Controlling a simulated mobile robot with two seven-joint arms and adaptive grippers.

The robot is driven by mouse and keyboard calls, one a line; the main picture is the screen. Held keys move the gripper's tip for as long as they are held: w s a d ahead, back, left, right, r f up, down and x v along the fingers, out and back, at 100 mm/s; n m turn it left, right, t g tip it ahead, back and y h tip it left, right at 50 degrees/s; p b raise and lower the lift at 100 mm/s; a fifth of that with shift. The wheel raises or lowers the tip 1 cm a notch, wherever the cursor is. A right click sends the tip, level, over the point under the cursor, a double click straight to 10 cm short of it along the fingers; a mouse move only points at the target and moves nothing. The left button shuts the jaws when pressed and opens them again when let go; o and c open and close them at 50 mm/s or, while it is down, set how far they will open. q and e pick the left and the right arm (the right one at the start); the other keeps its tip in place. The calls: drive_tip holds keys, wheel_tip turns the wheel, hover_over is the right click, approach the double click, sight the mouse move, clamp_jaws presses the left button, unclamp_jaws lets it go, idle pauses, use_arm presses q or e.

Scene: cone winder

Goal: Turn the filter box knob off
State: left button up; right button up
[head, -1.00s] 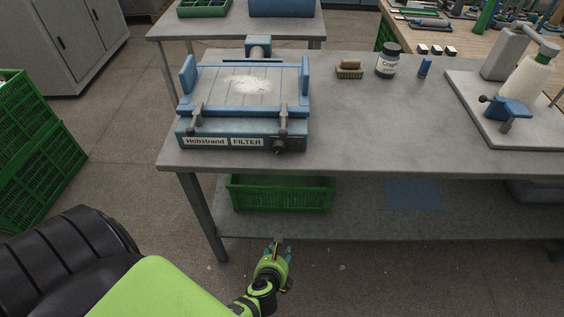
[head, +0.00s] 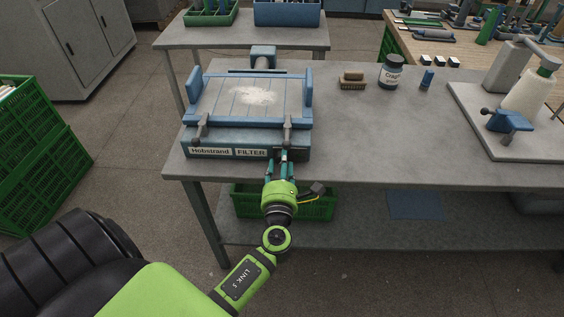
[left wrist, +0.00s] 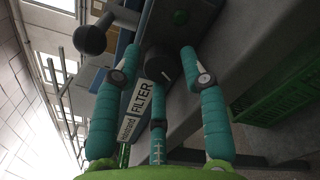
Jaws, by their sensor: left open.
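The blue filter box (head: 230,137), labelled Hobstrand FILTER, stands near the front left edge of the grey table. In the left wrist view, its dark round knob (left wrist: 159,66) sits on the front face beside the FILTER label (left wrist: 142,101). My left gripper (head: 282,157) is in front of the box's right front corner and hides most of the knob in the head view. In the left wrist view, the left gripper (left wrist: 157,68) is open, with teal fingers on both sides of the knob. I cannot tell whether they touch it. My right gripper is not in view.
Clamp levers (head: 287,130) stand on the box front; one ball-ended lever (left wrist: 89,40) is close to the fingers. A brush (head: 352,81), a jar (head: 391,72) and the winder base (head: 506,150) are to the right. A green crate (head: 318,208) is below the gripper.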

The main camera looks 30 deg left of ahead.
use_arm(q)
drive_tip(key=shift+w+a, duration=0.2)
drive_tip(key=shift+w, duration=0.1)
